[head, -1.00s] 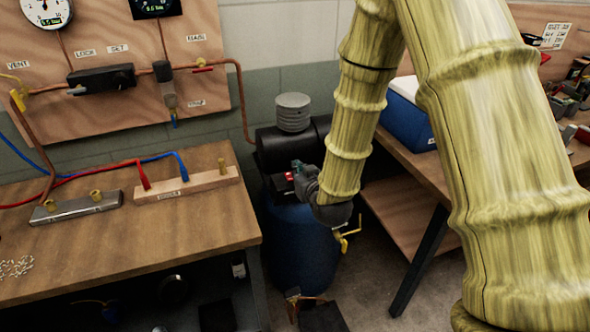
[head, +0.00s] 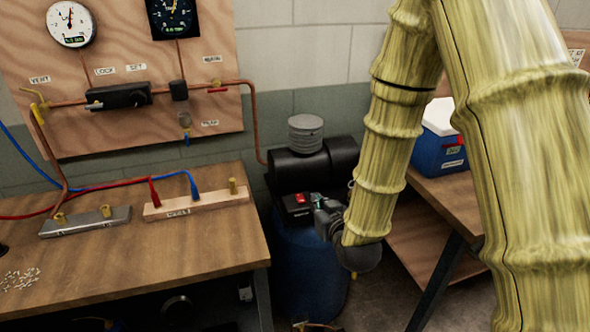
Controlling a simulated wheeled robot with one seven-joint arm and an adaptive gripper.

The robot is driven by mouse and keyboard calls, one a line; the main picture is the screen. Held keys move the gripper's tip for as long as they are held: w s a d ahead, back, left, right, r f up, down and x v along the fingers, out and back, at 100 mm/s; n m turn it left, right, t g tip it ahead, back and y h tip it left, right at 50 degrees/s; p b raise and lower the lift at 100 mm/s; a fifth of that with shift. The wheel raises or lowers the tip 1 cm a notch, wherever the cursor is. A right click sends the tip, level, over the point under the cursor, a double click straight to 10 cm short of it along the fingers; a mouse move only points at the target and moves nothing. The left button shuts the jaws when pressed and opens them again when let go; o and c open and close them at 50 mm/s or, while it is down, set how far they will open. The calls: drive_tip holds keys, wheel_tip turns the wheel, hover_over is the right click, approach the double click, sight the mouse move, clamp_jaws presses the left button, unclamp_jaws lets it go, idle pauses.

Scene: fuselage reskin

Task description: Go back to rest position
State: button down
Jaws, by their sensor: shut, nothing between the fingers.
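My arm, with a bamboo-like yellow-green surface, reaches down from the upper right in the head view. My gripper (head: 325,212) is at its lower end, small and dark, and shut with nothing visible in it. It appears just right of a red switch (head: 301,198) on a dark box atop a blue tank (head: 306,262). I cannot tell whether the gripper touches the box. The arm's wrist hides part of the tank's right side.
A wooden bench (head: 140,245) on the left holds hose manifolds. A gauge panel (head: 120,75) stands behind it. A blue cooler (head: 440,145) sits on the right bench (head: 448,200). Grey floor shows between the benches. A black cylinder with a grey ribbed cap (head: 305,134) stands behind the switch box.

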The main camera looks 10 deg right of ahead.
drive_tip(key=s+d+f+g, duration=0.1)
drive_tip(key=s+f+g, duration=0.1)
drive_tip(key=s+f, duration=0.45)
drive_tip(key=s+f+g+h, duration=0.1)
drive_tip(key=s+f+g, duration=0.2)
drive_tip(key=f, duration=0.6)
drive_tip(key=s+d+f+g, duration=0.1)
drive_tip(key=s+f+g, duration=0.1)
drive_tip(key=s+f, duration=0.45)
drive_tip(key=s+d+f+g, duration=0.1)
drive_tip(key=s+f+g, duration=0.2)
drive_tip(key=s+f, duration=0.4)
drive_tip(key=s+f+m+g, duration=0.1)
drive_tip(key=s+f+g, duration=0.3)
drive_tip(key=s+f, duration=0.4)
drive_tip(key=s, duration=0.7)
drive_tip(key=shift+d+f+m+g+h, duration=0.3)
drive_tip(key=shift+d, duration=0.05)
